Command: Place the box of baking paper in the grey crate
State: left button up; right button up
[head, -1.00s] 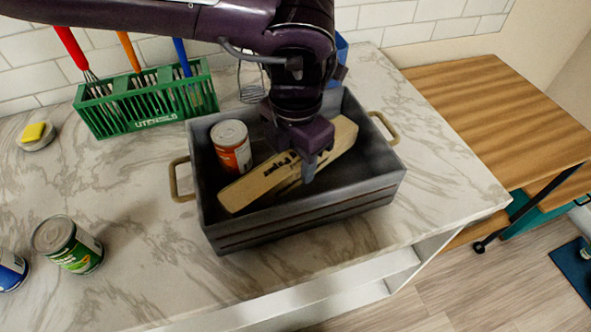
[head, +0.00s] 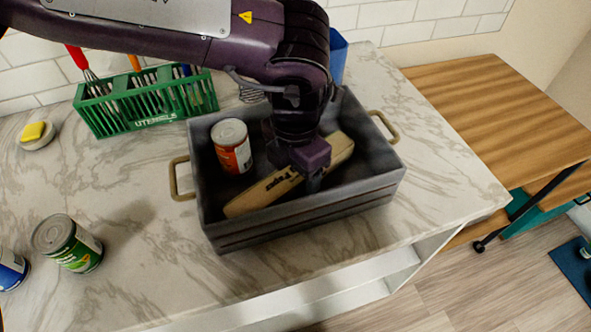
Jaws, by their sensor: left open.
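The grey crate (head: 222,232) stands on the marble counter with a brass-coloured handle at each end. The box of baking paper (head: 263,193), long and tan with dark lettering, lies inside it, slanting from lower left to upper right. My left gripper (head: 311,184) is open, pointing down inside the crate over the middle of the box. It hides part of the box, and I cannot tell whether the fingers touch it. My right gripper is not in view.
An orange-red can (head: 233,150) stands in the crate's left part. A green utensil basket (head: 147,104), a yellow sponge on a dish (head: 36,134), a green can (head: 68,246) and a blue can (head: 10,270) are on the counter. A wooden table (head: 500,115) is at right.

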pick_arm(q)
notch_tip(320, 180, up, 12)
jog(key=shift+r, duration=0.15)
dwell(0.4)
dwell(0.4)
